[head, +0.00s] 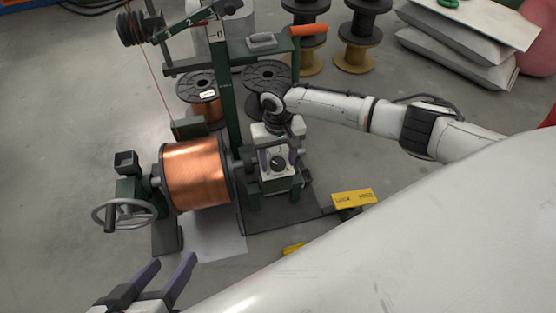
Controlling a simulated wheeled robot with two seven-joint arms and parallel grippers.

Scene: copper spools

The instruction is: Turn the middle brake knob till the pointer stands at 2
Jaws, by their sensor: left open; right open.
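A dark round knob (278,163) sits on a pale dial plate on the front of the winding stand, right of the copper spool (196,175). The dial's marks and the pointer are too small to read. My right arm comes in from the right. Its gripper (279,138) hangs just behind and above the knob, close to the dial plate. Its fingertips are hard to make out, and I cannot tell whether they touch anything. My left gripper (166,278) is open and empty at the bottom left, with its purple fingers apart. It is well away from the knob.
A handwheel (124,214) stands left of the spool. A green post (227,100) rises behind it, with an orange-handled lever (308,30) and a numbered arm above. Dark spools (358,30) and sacks stand behind. Floor on the left is clear.

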